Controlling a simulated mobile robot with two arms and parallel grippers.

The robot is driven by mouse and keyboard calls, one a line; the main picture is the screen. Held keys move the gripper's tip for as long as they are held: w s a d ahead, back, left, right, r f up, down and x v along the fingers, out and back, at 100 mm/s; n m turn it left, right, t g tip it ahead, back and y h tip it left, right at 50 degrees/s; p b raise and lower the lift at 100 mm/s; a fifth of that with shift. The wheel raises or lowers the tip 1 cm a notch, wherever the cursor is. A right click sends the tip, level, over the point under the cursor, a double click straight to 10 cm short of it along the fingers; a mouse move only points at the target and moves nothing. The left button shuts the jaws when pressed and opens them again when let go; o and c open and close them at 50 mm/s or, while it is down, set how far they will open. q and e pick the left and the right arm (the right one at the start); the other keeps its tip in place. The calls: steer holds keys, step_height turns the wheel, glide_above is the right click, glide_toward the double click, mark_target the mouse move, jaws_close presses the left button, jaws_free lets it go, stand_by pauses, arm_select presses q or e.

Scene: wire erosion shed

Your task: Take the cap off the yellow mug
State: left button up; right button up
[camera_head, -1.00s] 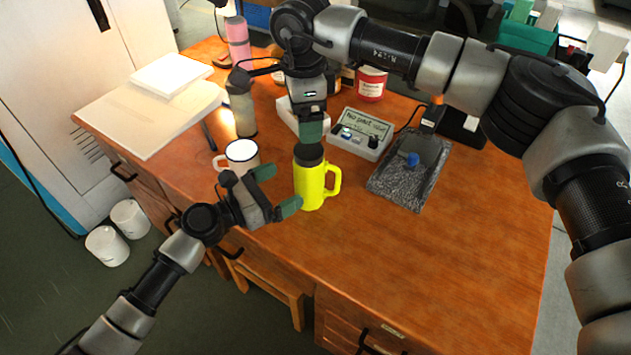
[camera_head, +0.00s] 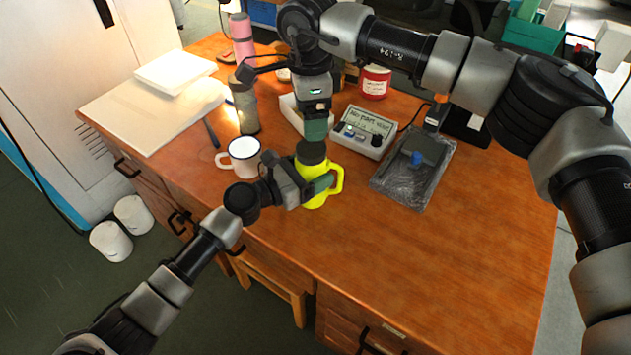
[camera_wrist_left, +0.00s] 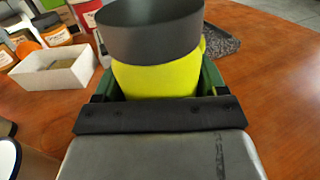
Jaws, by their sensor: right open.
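The yellow mug (camera_head: 314,194) stands upright near the middle of the desk's front part, its handle to the right. Its dark grey cap (camera_head: 311,153) sits on top. In the left wrist view the cap (camera_wrist_left: 150,32) rests on the yellow body (camera_wrist_left: 155,80). My left gripper (camera_head: 318,184) has its green fingers on both sides of the mug's body, below the cap; whether they press on it I cannot tell. My right gripper (camera_head: 315,130) points down just above the cap, open and holding nothing; its far finger is hidden.
A white mug (camera_head: 243,158) stands left of the yellow mug, close to my left arm. A grey bottle (camera_head: 244,105), a white box (camera_head: 291,113), a display device (camera_head: 363,132) and a grey tray with a blue knob (camera_head: 407,182) stand around. The desk's front right is clear.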

mark_target(311, 148)
arm_select(q)
steer(key=c, duration=1)
steer(key=shift+c, duration=1.4)
arm_select(e)
steer(key=shift+m, duration=0.4)
steer(key=m, duration=2.5)
steer(key=shift+m, duration=0.3)
steer(key=m, duration=0.9)
steer(key=shift+f+m, duration=0.3)
steer(key=shift+f, duration=0.05)
step_height(311, 148, down, 7)
steer(key=shift+f, duration=0.15)
